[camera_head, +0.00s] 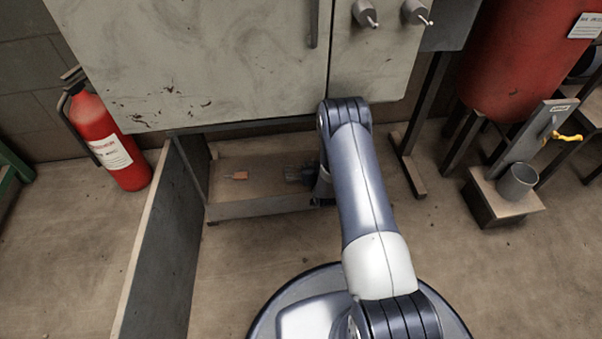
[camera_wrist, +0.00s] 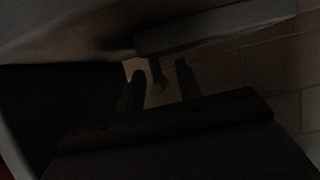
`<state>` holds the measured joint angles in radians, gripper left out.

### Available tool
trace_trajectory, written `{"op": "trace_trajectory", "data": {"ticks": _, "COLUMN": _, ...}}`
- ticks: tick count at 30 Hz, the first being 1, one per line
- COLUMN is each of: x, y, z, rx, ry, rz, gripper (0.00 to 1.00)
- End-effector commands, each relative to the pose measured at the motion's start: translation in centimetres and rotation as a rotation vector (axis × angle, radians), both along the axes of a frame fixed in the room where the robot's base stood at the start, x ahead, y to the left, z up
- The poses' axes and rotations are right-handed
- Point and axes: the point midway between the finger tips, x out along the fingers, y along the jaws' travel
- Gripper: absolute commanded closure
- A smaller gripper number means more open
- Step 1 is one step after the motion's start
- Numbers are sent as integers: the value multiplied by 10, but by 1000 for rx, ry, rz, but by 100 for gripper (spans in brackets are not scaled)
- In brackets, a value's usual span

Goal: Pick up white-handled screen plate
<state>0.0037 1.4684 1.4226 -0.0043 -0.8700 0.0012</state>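I cannot make out a screen plate with a white handle for certain in either view. A small orange-brown piece (camera_head: 238,175) with a thin bit at its left end lies on the low shelf (camera_head: 258,208) under the cabinet. My gripper (camera_head: 292,173) is low over the right part of that shelf, to the right of the piece, partly hidden by my arm. In the dark wrist view, my gripper's two fingers (camera_wrist: 160,72) stand apart. A dark rod-like shape (camera_wrist: 157,76) shows between them, seemingly beyond the tips; I cannot tell what it is.
The grey cabinet (camera_head: 220,60) hangs close above the shelf. An upright panel (camera_head: 165,250) borders it at left. A red fire extinguisher (camera_head: 108,140) stands further left. At right are a metal leg (camera_head: 415,125) and a stand with a grey cup (camera_head: 516,182).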

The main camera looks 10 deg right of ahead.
Motion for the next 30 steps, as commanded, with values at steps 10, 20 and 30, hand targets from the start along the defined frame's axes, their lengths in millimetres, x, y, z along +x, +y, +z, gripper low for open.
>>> {"op": "trace_trajectory", "data": {"ticks": 10, "x": 0, "y": 0, "z": 0, "rx": 0, "ry": 0, "rz": 0, "gripper": 95}}
{"op": "trace_trajectory", "data": {"ticks": 20, "x": 0, "y": 0, "z": 0, "rx": 0, "ry": -1, "rz": 0, "gripper": 100}}
{"op": "trace_trajectory", "data": {"ticks": 30, "x": 0, "y": 0, "z": 26, "rx": 0, "ry": -3, "rz": 0, "gripper": 100}}
